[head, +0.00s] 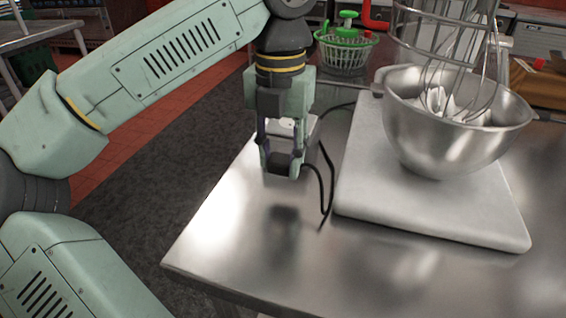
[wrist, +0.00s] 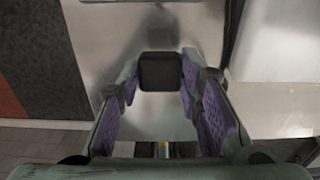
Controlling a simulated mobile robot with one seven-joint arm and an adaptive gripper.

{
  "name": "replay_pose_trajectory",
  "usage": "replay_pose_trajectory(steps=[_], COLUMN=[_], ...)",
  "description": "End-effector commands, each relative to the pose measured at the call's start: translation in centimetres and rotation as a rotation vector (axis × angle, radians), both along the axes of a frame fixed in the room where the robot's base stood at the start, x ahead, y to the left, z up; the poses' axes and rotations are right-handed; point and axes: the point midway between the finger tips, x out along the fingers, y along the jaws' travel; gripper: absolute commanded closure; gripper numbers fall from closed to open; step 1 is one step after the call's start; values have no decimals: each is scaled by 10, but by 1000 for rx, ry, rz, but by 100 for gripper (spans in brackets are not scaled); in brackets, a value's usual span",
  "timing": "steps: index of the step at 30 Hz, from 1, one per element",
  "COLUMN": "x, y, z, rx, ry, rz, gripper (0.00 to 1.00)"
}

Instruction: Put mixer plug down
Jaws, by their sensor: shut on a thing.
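My gripper (head: 283,168) points down over the near left part of the steel table (head: 235,240). It is shut on the black mixer plug (wrist: 160,71), which shows between the purple finger pads in the wrist view. A dark reflection lies on the tabletop below the gripper, and the plug appears a little above the surface.
The mixer's pale base (head: 430,215), with its steel bowl (head: 455,140) and wire guard, stands to the right. A green and white basket (head: 345,52) is at the back. The table's front and left tabletop is bare. Its left edge drops to a dark floor mat (head: 165,160).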

Motion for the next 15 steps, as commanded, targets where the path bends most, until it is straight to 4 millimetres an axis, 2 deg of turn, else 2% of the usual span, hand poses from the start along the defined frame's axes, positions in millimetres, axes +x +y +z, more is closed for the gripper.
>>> replay_pose_trajectory(steps=[2,6,9,15], x=[9,8,8,8], y=[-4,-3,-4,-4], z=[1,-23,-35,-36], rx=[-2,-2,-3,-1], ry=[2,3,2,-1], rz=[-2,-4,-2,-1], gripper=[100,100,100,100])
